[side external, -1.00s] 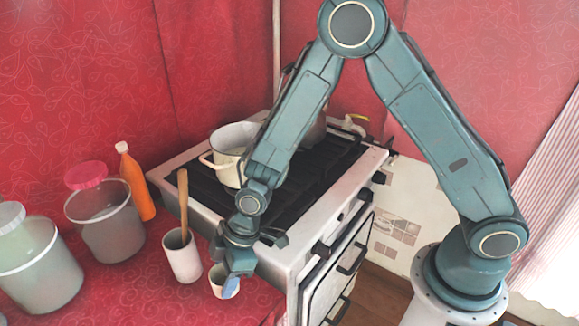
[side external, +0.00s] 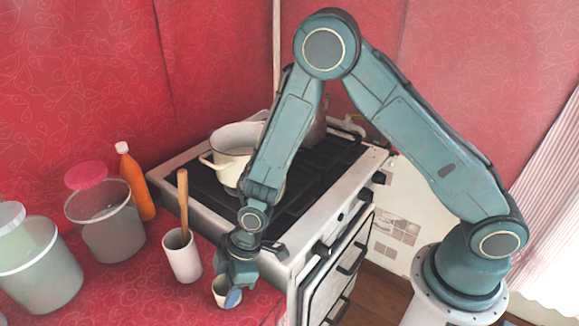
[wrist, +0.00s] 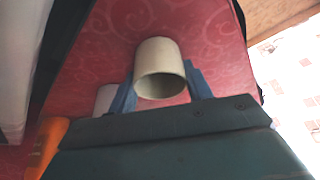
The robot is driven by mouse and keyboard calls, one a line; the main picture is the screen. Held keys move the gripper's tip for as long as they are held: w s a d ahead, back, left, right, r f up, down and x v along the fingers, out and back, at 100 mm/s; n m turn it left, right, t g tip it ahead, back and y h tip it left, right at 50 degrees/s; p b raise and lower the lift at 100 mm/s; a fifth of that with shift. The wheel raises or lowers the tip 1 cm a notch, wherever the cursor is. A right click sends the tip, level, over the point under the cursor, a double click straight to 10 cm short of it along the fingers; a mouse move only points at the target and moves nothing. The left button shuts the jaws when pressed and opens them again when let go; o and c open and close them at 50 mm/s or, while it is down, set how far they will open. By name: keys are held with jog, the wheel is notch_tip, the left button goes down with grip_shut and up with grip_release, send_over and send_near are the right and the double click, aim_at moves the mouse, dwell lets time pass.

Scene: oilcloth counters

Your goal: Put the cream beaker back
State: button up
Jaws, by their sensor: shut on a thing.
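The cream beaker (side external: 221,292) is at the front of the red counter, next to the stove's corner. In the wrist view the cream beaker (wrist: 160,70) sits between the two blue fingers with its open mouth towards the camera. My gripper (side external: 232,291) points down at the beaker and is shut on it. The wrist view shows my gripper (wrist: 160,88) with a finger on each side of it. I cannot tell whether the beaker's base touches the counter.
A white cup (side external: 182,257) with a wooden-handled tool stands close to the left. Lidded tubs (side external: 108,226) and an orange bottle (side external: 137,184) are farther left. A stove (side external: 331,212) with a cream pot (side external: 233,152) stands behind to the right. Red counter (side external: 130,285) is clear in front of the tubs.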

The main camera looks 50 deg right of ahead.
jog(key=o, duration=1)
jog(key=shift+v, duration=6.1)
jog(key=shift+r, duration=0.1)
